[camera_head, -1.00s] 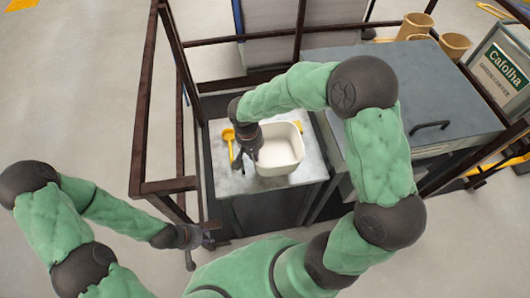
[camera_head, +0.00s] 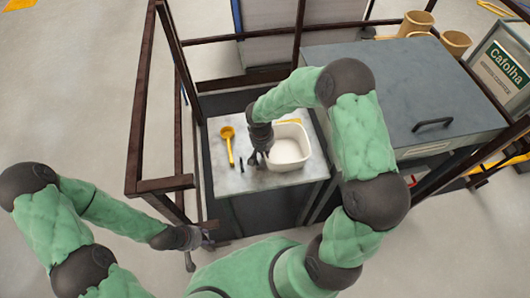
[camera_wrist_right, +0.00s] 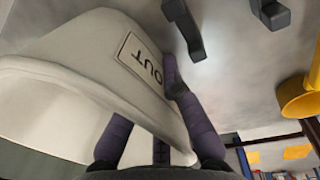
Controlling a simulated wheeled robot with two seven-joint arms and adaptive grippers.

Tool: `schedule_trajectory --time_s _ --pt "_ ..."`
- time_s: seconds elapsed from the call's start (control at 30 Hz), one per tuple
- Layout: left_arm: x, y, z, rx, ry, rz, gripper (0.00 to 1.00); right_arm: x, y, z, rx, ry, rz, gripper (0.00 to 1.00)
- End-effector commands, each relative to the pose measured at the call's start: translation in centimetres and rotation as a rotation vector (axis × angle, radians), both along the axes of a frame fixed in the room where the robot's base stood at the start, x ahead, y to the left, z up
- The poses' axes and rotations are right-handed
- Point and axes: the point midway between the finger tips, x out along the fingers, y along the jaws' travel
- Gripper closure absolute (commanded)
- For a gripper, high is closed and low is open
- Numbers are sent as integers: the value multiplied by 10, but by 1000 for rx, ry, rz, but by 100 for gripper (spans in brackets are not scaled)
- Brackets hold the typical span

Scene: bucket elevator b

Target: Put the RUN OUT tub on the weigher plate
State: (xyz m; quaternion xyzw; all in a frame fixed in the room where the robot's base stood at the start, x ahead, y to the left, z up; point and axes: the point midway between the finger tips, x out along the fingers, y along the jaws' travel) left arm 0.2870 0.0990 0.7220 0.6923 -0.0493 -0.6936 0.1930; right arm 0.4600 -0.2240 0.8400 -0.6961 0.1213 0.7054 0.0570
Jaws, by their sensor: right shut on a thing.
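The white tub (camera_head: 291,152) is on or just above the pale worktop, toward its right side; I cannot tell if it touches. Its wall in the right wrist view (camera_wrist_right: 75,75) carries a label of which "OUT" can be read. My right gripper (camera_head: 264,160) is at the tub's left side, shut on its wall near the rim; its fingers show in the wrist view (camera_wrist_right: 185,115). My left gripper (camera_head: 198,240) is low at the left, away from the tub, and its jaws are too small to judge. I cannot clearly make out a weigher plate.
A yellow scoop (camera_head: 228,140) lies on the worktop (camera_head: 235,181) left of the tub, with small dark pieces (camera_head: 241,163) between them. A grey cabinet (camera_head: 400,85) stands to the right, with tan containers (camera_head: 416,24) behind. Dark railing (camera_head: 150,186) bounds the left.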

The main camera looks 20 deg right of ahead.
Motion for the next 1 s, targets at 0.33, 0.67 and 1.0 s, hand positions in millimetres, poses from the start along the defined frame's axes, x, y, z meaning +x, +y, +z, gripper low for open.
schedule_trajectory --time_s 0.33,0.67,1.0 --pt "0 0 -3 0 0 0 60 0 0 -1 0 -1 -1 83" --pt "0 0 -2 0 0 0 60 0 0 0 1 -1 -1 83" --pt "0 0 11 0 0 0 60 3 3 43 0 -6 -1 83"
